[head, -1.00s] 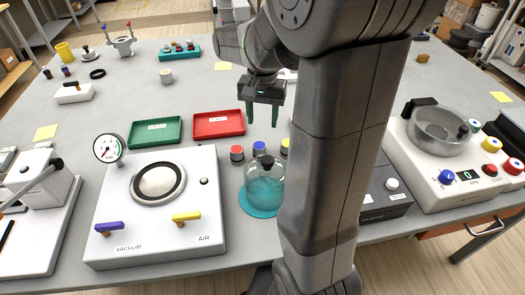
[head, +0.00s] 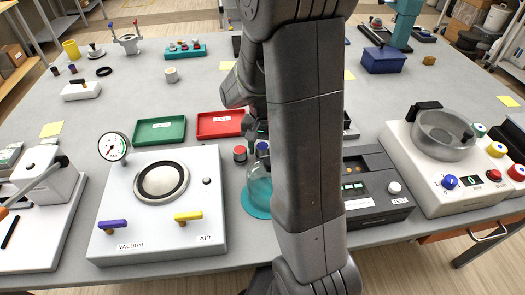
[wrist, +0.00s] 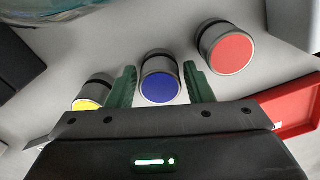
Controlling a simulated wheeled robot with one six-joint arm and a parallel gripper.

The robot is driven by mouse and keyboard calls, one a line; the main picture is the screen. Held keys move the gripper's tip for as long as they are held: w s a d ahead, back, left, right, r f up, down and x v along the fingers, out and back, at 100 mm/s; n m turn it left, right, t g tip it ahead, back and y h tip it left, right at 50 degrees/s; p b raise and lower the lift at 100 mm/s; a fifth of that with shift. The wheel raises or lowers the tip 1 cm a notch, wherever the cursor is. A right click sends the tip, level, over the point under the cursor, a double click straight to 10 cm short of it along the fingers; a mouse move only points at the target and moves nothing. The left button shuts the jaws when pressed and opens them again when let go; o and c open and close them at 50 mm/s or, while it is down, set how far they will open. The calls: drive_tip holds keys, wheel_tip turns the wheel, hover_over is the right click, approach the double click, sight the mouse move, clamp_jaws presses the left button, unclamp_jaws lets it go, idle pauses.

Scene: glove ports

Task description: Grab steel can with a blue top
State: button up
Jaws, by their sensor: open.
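The steel can with a blue top (wrist: 160,80) stands between the two green fingers of my gripper (wrist: 160,70) in the wrist view. My gripper is open, with one finger on each side of the can. I cannot tell whether either finger touches it. In the head view the blue-topped can (head: 262,147) shows only partly beside my arm, and my gripper is mostly hidden there. A steel can with a red top (wrist: 230,50) stands to the right in the wrist view, and one with a yellow top (wrist: 90,93) stands close outside the left finger.
A glass vessel with teal contents (head: 258,188) stands just in front of the cans, partly behind my arm. A red tray (head: 220,124) and a green tray (head: 160,130) lie left of them. A white vacuum unit (head: 160,215) is front left, a dark tester box (head: 375,185) right.

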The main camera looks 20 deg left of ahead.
drive_tip(key=shift+c, duration=0.2)
drive_tip(key=c, duration=0.8)
